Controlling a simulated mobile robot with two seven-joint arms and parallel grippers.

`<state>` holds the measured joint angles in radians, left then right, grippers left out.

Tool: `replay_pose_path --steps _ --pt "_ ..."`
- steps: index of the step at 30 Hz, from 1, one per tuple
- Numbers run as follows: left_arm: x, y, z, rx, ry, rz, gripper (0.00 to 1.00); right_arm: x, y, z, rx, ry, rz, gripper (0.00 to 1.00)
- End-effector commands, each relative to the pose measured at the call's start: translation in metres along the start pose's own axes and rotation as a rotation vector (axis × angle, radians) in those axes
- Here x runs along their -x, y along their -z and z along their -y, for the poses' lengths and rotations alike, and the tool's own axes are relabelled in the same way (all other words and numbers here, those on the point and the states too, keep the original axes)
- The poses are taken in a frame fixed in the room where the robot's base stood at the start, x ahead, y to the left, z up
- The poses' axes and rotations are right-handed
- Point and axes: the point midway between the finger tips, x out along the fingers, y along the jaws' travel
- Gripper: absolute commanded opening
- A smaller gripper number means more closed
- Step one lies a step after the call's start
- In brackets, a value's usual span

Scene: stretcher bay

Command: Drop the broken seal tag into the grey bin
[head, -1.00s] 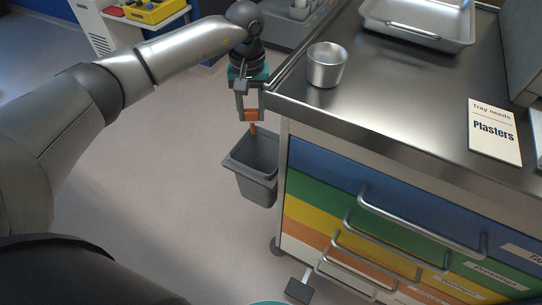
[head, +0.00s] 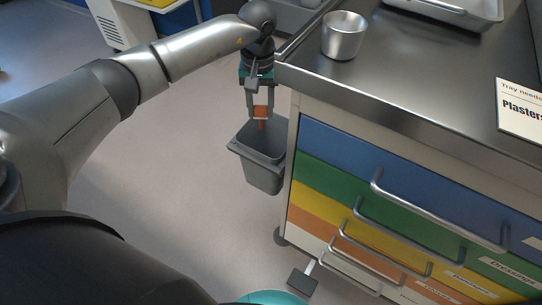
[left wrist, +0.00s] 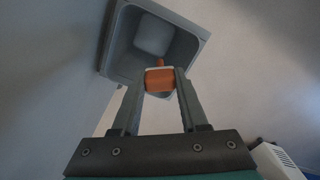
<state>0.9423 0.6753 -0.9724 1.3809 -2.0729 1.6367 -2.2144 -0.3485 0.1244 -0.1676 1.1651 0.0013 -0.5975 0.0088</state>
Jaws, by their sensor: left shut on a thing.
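The broken seal tag (head: 261,113) is a small orange piece with a thin tail hanging down. My left gripper (head: 260,114) is shut on it and points down. The grey bin (head: 262,170) hangs at the left side of the drawer cart. The tag is at the bin's mouth in the head view. In the left wrist view the tag (left wrist: 160,80) sits between the two fingertips, with the open bin (left wrist: 118,50) beyond it. How far the tag's tail reaches into the bin is hard to tell. My right gripper does not show.
The steel-topped cart (head: 420,100) with coloured drawers (head: 345,150) stands right of the bin. A metal cup (head: 343,36) is near its corner, close to my left wrist. A Plasters card (head: 522,108) and a tray (head: 450,12) are farther along. The floor left of the bin is clear.

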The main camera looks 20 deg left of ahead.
Motion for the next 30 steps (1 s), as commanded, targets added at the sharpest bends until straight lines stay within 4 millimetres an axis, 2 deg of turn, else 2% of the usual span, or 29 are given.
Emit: replay_pose_path --steps 14,15,24,30 --pt "-0.0056 -0.0001 0.0000 0.000 0.000 0.001 0.00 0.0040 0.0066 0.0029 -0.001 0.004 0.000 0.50" --pt "-0.0055 -0.0001 0.0000 0.000 0.000 0.001 0.45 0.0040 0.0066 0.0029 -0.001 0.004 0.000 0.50" --pt "-0.0055 -0.0001 0.0000 0.000 0.000 0.000 0.78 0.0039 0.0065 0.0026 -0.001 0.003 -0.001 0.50" --pt "-0.0054 -0.0001 0.0001 0.000 0.000 0.000 0.78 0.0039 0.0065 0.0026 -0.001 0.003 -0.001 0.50"
